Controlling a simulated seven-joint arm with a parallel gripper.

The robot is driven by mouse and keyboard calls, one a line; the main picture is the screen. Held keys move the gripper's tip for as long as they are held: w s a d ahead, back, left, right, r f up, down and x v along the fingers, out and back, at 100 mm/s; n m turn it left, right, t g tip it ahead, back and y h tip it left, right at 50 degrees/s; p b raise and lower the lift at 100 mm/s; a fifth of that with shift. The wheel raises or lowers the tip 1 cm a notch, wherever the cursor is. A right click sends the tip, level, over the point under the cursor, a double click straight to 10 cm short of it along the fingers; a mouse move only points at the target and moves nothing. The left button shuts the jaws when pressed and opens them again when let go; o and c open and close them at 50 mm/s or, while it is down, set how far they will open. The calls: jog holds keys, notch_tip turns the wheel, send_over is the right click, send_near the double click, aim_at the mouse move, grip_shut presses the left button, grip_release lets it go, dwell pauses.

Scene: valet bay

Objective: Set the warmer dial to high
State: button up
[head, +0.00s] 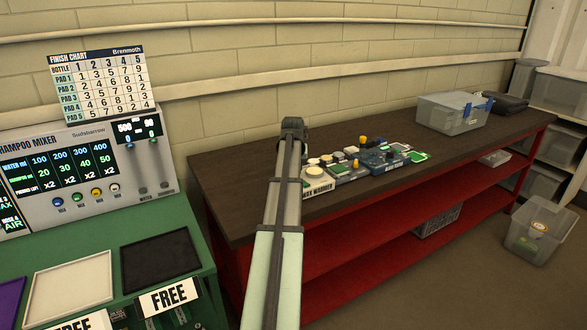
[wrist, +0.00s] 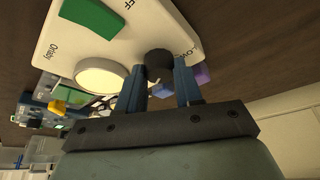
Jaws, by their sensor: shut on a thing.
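The wax warmer (head: 318,186) stands on the dark workbench, partly hidden by my arm in the head view. In the wrist view the cream warmer body (wrist: 75,45) carries a green block-like part, a round pale disc and a dark round dial (wrist: 158,60) near its edge. My gripper (wrist: 160,74) has its two blue fingers on either side of the dial, shut on it. In the head view my arm hides the gripper.
Several small devices with coloured knobs (head: 375,160) sit to the right of the warmer on the bench (head: 230,175). A lidded clear bin (head: 452,115) stands further right. The shampoo mixer (head: 85,180) is at the left. Bare bench lies between the devices and the bin.

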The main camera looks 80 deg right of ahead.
jog(key=o, duration=1)
jog(key=shift+r, duration=0.1)
jog(key=v, duration=1.3)
jog(key=shift+s+a+r, duration=0.1)
jog(key=shift+a+r, duration=0.15)
